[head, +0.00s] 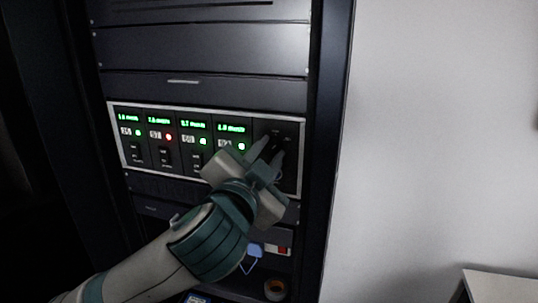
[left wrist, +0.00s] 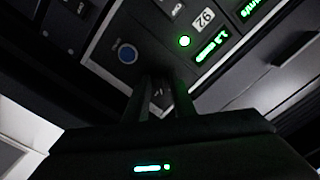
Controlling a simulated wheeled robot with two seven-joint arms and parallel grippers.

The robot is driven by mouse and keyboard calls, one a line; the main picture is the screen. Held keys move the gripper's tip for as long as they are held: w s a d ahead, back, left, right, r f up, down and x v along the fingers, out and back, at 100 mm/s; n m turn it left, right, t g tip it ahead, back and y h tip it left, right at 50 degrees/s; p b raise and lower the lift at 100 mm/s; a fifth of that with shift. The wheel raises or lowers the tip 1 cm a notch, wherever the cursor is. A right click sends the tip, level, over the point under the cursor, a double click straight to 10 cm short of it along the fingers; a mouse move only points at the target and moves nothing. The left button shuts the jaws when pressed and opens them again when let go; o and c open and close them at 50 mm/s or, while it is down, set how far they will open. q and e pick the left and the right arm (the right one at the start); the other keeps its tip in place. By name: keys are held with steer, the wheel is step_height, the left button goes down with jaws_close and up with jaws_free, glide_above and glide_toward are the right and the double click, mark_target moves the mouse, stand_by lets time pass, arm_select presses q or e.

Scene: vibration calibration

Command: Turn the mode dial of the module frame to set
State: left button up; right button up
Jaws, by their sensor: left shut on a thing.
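The module frame (head: 302,135) is a pale-rimmed panel in a dark rack. It holds several modules with green text, numbered labels and small lamps; one lamp (head: 168,137) is red and the others green. At its right end is a dark panel with the mode dial. My left gripper (head: 270,147) reaches up to this panel from below, its fingers shut on the dial, which they mostly hide. The left wrist view shows the fingers (left wrist: 160,95) against the dark panel, beside a round blue button (left wrist: 127,53). The dial's setting cannot be read. My right gripper is not in view.
Plain dark rack panels lie above the frame. Below it are a blue item (head: 253,254), a red part (head: 282,250) and a tape roll (head: 275,289). A pale wall (head: 430,120) and a white surface (head: 500,286) are to the right.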

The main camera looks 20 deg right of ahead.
arm_select(q)
steer(key=shift+m, duration=1.9)
steer(key=o, duration=1)
steer(key=shift+s+a, duration=0.1)
